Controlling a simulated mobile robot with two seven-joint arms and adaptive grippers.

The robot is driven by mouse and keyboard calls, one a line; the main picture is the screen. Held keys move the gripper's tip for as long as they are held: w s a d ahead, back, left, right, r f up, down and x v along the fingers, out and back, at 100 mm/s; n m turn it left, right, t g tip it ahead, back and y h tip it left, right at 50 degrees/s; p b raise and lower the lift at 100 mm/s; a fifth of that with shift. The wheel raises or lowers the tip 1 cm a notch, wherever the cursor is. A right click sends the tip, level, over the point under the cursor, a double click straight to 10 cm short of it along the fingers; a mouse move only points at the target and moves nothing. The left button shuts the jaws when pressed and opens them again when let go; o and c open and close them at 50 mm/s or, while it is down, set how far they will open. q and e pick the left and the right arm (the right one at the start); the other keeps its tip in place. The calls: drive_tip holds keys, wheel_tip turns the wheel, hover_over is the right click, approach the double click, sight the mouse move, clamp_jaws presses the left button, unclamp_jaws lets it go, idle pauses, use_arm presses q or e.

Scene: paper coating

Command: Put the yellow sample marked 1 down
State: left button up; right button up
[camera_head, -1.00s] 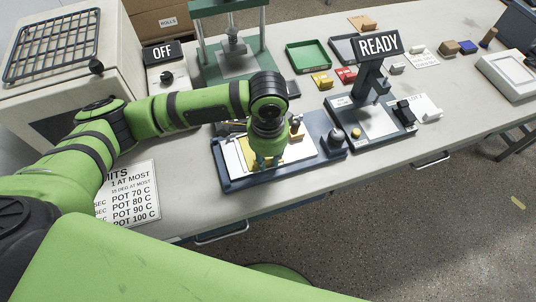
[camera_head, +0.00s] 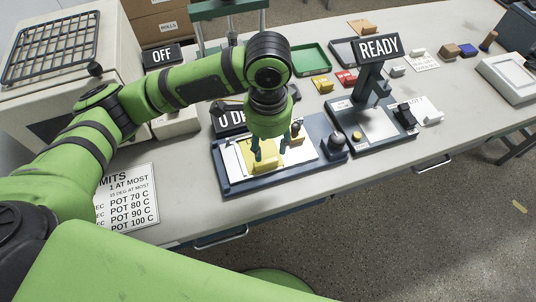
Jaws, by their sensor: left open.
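A yellow sample (camera_head: 264,154) lies on the white sheet of the dark blue coating board (camera_head: 228,185). Its mark is not legible. My left gripper (camera_head: 262,166) points down over it with its two teal fingers apart, close around or just above the sample. Whether the fingers touch it is hard to tell. My gripper body hides part of the board's back side. My right gripper is out of view.
A stand with a READY sign (camera_head: 378,47) is right of the board. A limits sheet (camera_head: 128,198) lies at left. A green tray (camera_head: 309,59), another yellow piece (camera_head: 321,84) and a red piece (camera_head: 346,77) sit behind. An OFF sign (camera_head: 161,55) stands by the oven.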

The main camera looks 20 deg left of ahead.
use_arm(q)
drive_tip(key=shift+r, duration=2.3)
